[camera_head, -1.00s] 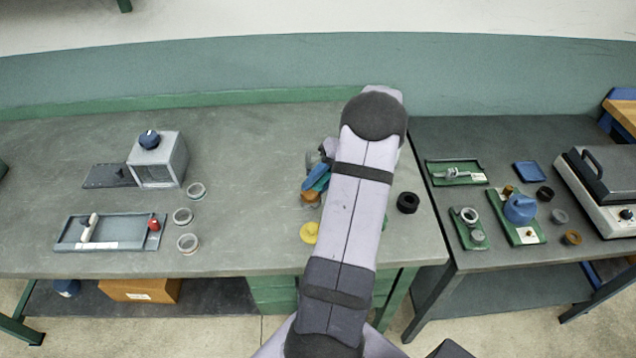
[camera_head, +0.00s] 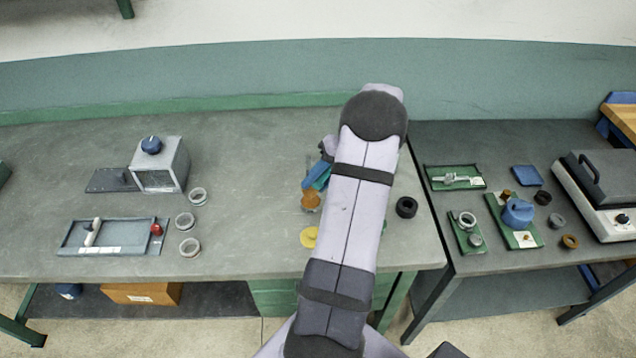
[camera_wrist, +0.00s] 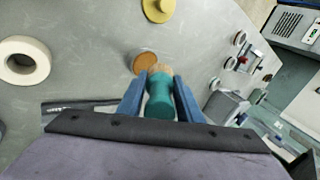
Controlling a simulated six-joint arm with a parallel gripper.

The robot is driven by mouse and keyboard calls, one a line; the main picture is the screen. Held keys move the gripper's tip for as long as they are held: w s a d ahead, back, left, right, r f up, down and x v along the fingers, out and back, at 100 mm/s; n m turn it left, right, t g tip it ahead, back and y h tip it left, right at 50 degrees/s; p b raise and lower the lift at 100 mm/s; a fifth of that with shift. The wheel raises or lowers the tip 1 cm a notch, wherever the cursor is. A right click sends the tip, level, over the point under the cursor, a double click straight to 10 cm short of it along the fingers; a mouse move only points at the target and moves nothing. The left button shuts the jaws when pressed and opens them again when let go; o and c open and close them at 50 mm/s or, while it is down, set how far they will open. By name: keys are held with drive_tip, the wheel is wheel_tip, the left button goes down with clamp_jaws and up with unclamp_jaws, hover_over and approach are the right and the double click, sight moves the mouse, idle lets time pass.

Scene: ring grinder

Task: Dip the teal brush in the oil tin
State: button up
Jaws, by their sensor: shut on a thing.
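My gripper (camera_wrist: 160,97) is shut on the teal brush (camera_wrist: 160,105), with one blue finger on each side of its handle. The brush's tan bristle end (camera_wrist: 160,71) points away from the wrist. The oil tin (camera_wrist: 144,62) shows as a round orange-brown surface just beyond the bristles, slightly left. Whether the bristles touch it cannot be told. In the head view the tin (camera_head: 311,201) stands just in front of the gripper (camera_head: 318,176), and my arm hides much of the gripper and brush.
A yellow disc with a knob (camera_head: 309,237) lies in front of the tin. A black ring (camera_head: 407,207) lies right of my arm. Several grey rings (camera_head: 185,222), a tray (camera_head: 115,237) and a grey box (camera_head: 160,165) are at left. The bench between is clear.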

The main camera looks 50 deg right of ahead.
drive_tip(key=shift+r+p, duration=1.05)
drive_tip(key=shift+r, duration=1)
drive_tip(key=shift+d+f, duration=0.1)
